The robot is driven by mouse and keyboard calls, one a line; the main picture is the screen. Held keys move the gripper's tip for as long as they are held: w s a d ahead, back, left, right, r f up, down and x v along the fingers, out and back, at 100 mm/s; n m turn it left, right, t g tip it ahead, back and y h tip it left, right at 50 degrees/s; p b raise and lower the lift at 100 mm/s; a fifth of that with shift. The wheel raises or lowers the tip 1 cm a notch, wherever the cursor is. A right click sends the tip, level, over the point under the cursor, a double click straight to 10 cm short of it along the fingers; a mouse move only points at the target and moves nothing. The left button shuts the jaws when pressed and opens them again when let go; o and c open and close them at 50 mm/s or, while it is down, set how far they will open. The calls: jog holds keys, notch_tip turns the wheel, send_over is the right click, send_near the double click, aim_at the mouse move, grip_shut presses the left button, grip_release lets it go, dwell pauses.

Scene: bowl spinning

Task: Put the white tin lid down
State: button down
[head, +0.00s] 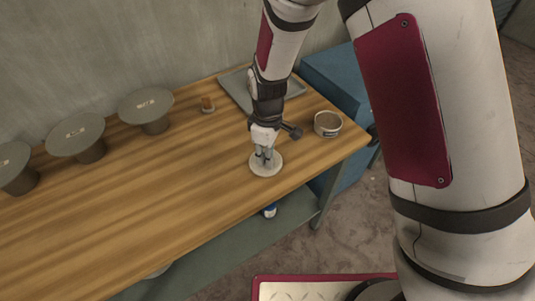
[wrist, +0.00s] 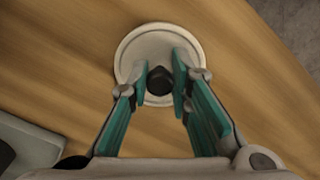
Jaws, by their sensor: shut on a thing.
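The white tin lid (head: 265,168) is a pale round disc at the front right part of the wooden table. It also shows in the wrist view (wrist: 128,48), with a raised rim and a dark knob (wrist: 160,80) in its middle. My gripper (head: 265,155) points down over the lid. In the wrist view my gripper (wrist: 161,80) has its teal fingers on both sides of the knob, shut on it. The lid looks level and close to the wood. I cannot tell whether it touches the table.
An open round tin (head: 328,123) stands to the right near the table's end. A grey tray (head: 235,89) lies behind my gripper. Several grey discs on dark stands, one of them here (head: 146,104), line the back left. The wooden table (head: 180,190) is clear left of the lid.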

jog(key=shift+f, duration=0.2)
jog(key=c, duration=1.5)
grip_release()
jog(key=shift+o, duration=0.2)
jog(key=s+d+r+m, duration=0.1)
jog(key=d+r, duration=0.1)
jog(key=r, duration=0.8)
jog(key=s+d+r+m, duration=0.1)
jog(key=d+r+m, duration=0.15)
jog(key=r, duration=0.65)
jog(key=s+d+r+m+t, duration=0.2)
jog(key=s+d+r+m, duration=0.3)
jog(key=s, duration=0.5)
jog(key=s+d+r+m+t, duration=0.2)
jog(key=s+d+r+m, duration=0.3)
jog(key=s+d, duration=0.5)
jog(key=shift+d+r, duration=0.2)
jog(key=shift+r, duration=0.2)
